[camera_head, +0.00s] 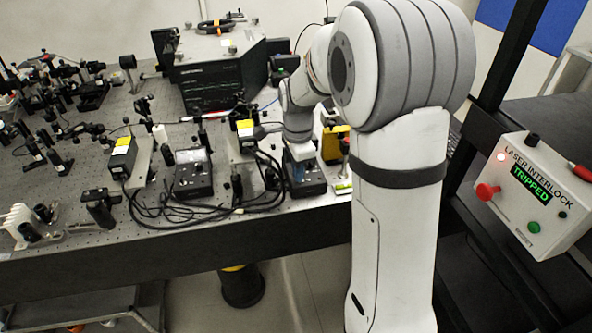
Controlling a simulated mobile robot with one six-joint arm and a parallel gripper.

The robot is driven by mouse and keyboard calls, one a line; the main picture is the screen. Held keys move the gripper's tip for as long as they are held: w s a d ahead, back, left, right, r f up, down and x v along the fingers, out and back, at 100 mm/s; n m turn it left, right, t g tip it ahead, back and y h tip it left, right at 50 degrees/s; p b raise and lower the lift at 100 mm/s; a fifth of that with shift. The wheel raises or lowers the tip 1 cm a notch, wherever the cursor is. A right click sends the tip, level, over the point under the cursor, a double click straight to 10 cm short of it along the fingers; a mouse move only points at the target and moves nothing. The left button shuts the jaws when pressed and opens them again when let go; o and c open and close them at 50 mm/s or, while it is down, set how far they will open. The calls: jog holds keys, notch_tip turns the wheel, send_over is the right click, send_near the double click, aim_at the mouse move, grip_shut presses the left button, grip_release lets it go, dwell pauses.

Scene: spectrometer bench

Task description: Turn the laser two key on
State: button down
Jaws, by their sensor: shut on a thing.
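Two dark laser controller boxes stand near the bench's front edge. The left controller (193,177) is in plain view, with a meter on its top face. The right controller (306,187) is partly covered by my arm's end. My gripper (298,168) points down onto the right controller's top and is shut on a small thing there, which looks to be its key. The key itself and the fingertips are mostly hidden, so I cannot tell the key's angle. No label telling which box is laser two can be read.
Black cables (225,208) loop across the bench between the controllers. Yellow-and-black laser heads (122,157) stand behind. A laser interlock box (535,195) at right reads TRIPPED, with a lit red lamp. A large spectrometer (218,72) stands at the back.

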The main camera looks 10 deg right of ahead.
jog(key=shift+m, duration=0.6)
jog(key=c, duration=1.6)
grip_release()
notch_tip(320, 180, up, 8)
jog(key=shift+f, duration=0.1)
jog(key=s+n+t, duration=0.1)
jog(key=s+n, duration=0.5)
jog(key=s, duration=0.1)
jog(key=s+n+t, duration=0.1)
jog(key=s+n, duration=0.5)
jog(key=s, duration=0.1)
jog(key=s+n, duration=0.6)
jog(key=s, duration=0.2)
jog(key=shift+d+f+t, duration=0.1)
jog(key=shift+f+t, duration=0.3)
